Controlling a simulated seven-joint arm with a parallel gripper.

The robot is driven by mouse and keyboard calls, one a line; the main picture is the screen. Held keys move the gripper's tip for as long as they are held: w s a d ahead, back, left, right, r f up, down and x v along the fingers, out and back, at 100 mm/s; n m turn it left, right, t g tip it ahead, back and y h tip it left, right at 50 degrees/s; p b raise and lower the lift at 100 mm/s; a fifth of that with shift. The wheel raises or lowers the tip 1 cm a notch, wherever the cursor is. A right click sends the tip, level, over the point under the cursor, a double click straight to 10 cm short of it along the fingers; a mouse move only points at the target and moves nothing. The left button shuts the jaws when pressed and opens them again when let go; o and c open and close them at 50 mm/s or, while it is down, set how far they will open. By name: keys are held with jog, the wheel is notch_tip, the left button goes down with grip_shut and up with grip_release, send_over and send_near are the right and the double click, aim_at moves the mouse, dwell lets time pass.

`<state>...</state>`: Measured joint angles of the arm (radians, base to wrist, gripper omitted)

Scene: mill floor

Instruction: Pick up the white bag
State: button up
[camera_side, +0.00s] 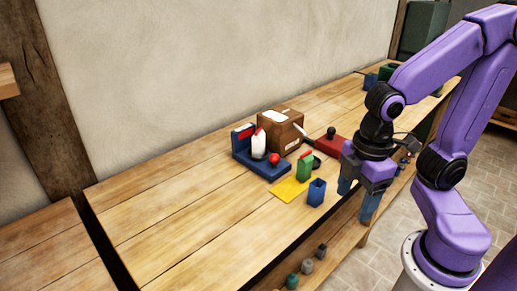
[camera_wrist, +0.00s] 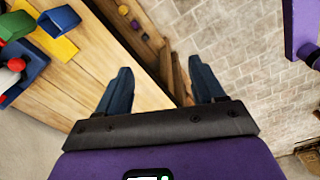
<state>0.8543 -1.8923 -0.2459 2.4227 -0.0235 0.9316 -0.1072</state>
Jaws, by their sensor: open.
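The white bag (camera_side: 258,145), a small upright white shape with red at its top, stands on a dark blue stand (camera_side: 268,172) in the side view. A cardboard box is close behind it. My gripper (camera_side: 356,197) is open and empty, pointing down near the bench's front edge, well to the right of the bag and apart from it. In the wrist view my open fingers (camera_wrist: 160,72) have only the bench edge and floor between and beyond them.
The cardboard box (camera_side: 281,130), a red block (camera_side: 331,143), a green piece (camera_side: 304,166), a yellow mat (camera_side: 286,191) and a blue container (camera_side: 317,191) crowd around the stand. The bench's left part (camera_side: 170,195) is clear. Small items sit on a lower shelf.

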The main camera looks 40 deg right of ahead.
jog(key=w+a+r+n, duration=0.1)
jog(key=w+a+n, duration=0.1)
jog(key=w, duration=0.5)
jog(key=w+a+r+n, duration=0.1)
jog(key=w+a+r, duration=0.1)
jog(key=w, duration=0.5)
jog(key=w+d+n+t+h, duration=0.1)
jog(key=w+d+n+h, duration=0.1)
jog(key=w, duration=0.8)
jog(key=n+h, duration=0.2)
jog(key=n, duration=0.2)
send_near(259, 136)
jog(key=x, duration=0.6)
jog(key=shift+w+f, duration=0.35)
jog(key=shift+f, duration=0.1)
jog(key=x, duration=0.3)
jog(key=shift+s+d+f, duration=0.15)
jog(key=shift+d+f, duration=0.35)
jog(key=shift+f, duration=0.45)
